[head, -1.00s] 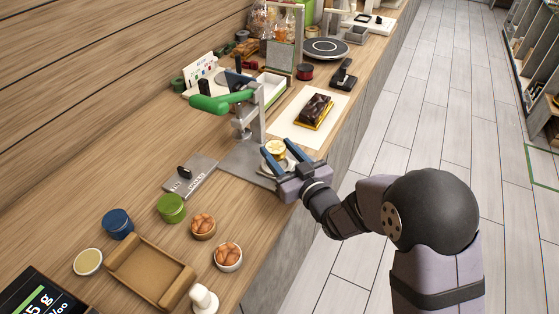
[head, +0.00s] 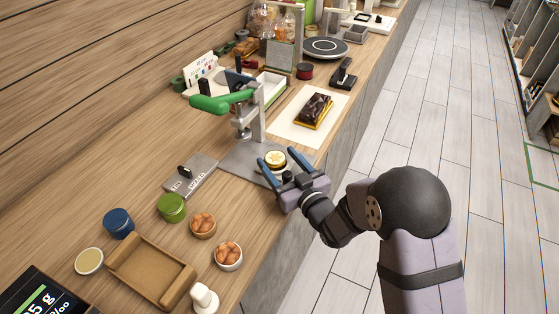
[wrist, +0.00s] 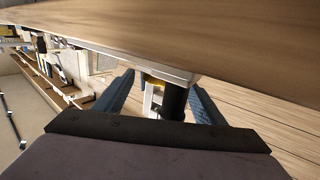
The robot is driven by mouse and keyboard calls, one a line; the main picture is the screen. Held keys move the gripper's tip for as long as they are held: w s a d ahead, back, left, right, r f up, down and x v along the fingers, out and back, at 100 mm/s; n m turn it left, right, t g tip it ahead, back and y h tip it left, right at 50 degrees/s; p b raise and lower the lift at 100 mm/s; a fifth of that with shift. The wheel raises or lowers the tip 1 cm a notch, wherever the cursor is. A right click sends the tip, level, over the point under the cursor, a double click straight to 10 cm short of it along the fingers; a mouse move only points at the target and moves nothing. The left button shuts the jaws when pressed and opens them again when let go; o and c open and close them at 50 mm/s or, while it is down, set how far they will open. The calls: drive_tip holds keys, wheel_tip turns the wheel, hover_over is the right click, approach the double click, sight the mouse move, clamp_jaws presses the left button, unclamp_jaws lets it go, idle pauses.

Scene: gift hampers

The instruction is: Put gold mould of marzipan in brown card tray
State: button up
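A round gold mould with a pale top (head: 275,158) is at the metal base of the press, between the fingers of my gripper (head: 275,156). The fingers stand apart on either side of it, and I see no firm closing on it. In the wrist view a bit of yellow (wrist: 152,80) shows between the two blue-grey fingers, next to a black cylinder (wrist: 174,100); most of it is hidden. The brown card tray (head: 150,270) lies empty at the lower left of the counter.
The press with its green handle (head: 222,103) stands just behind my gripper. A metal plate (head: 190,178), a green tin (head: 171,207), a blue tin (head: 118,223), and two bowls of orange-brown items (head: 228,255) lie towards the tray. A chocolate cake (head: 316,110) sits beyond.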

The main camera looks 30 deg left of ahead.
sight(289, 175)
drive_tip(key=shift+f, duration=0.2)
drive_tip(key=shift+s+d, duration=0.2)
drive_tip(key=shift+d, duration=0.15)
drive_tip(key=shift+o, duration=0.5)
drive_tip(key=shift+r+b+v, duration=0.15)
drive_tip(key=shift+b+v, duration=0.5)
drive_tip(key=shift+v, duration=1)
drive_tip(key=shift+r+b+v, duration=0.15)
drive_tip(key=shift+b+v, duration=0.5)
drive_tip(key=shift+v, duration=0.95)
drive_tip(key=shift+a+f+b, duration=0.15)
drive_tip(key=shift+f+b, duration=0.05)
drive_tip(key=shift+b, duration=0.65)
drive_tip(key=shift+s+r+b, duration=0.1)
drive_tip(key=shift+b, duration=0.55)
drive_tip(key=shift+a+r, duration=0.1)
drive_tip(key=shift+r, duration=0.05)
drive_tip(key=shift+w+a+p, duration=0.3)
drive_tip(key=shift+w+a, duration=0.05)
drive_tip(key=shift+a, duration=0.15)
drive_tip(key=shift+f+p+x, duration=0.15)
drive_tip(key=shift+p+x, duration=0.3)
drive_tip(key=shift+x, duration=1.05)
drive_tip(key=shift+f+p+x, duration=0.15)
drive_tip(key=shift+p+x, duration=0.3)
drive_tip(key=shift+x, duration=1.1)
